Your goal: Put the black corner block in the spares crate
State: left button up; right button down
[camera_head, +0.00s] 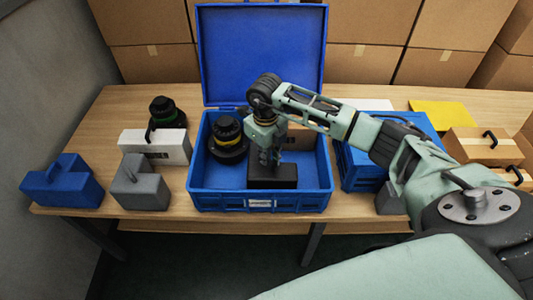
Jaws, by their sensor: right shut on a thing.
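The black corner block (272,179) is low inside an open blue crate (262,201) in the middle of the table. My right gripper (269,160) points down into this crate and is shut on the top of the block. Whether the block touches the crate floor I cannot tell. The crate has a small pale label on its front, too small to read, so I cannot confirm that it is the spares crate. Its blue lid (262,52) stands open at the back. My left gripper is not in view.
A black round part with a yellow ring (228,138) is in the crate, left of the block. Left of the crate are a white block (155,147), a grey block (140,183), a blue block (62,184) and a green-ringed black part (167,112). Another blue crate (358,168) stands right.

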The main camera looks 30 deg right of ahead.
jog(key=c, duration=1.8)
grip_release()
jog(key=shift+r+b, duration=0.3)
jog(key=shift+r, duration=0.25)
notch_tip(320, 180, up, 11)
jog(key=b, duration=0.2)
jog(key=shift+a+b, duration=0.15)
jog(key=shift+b, duration=0.15)
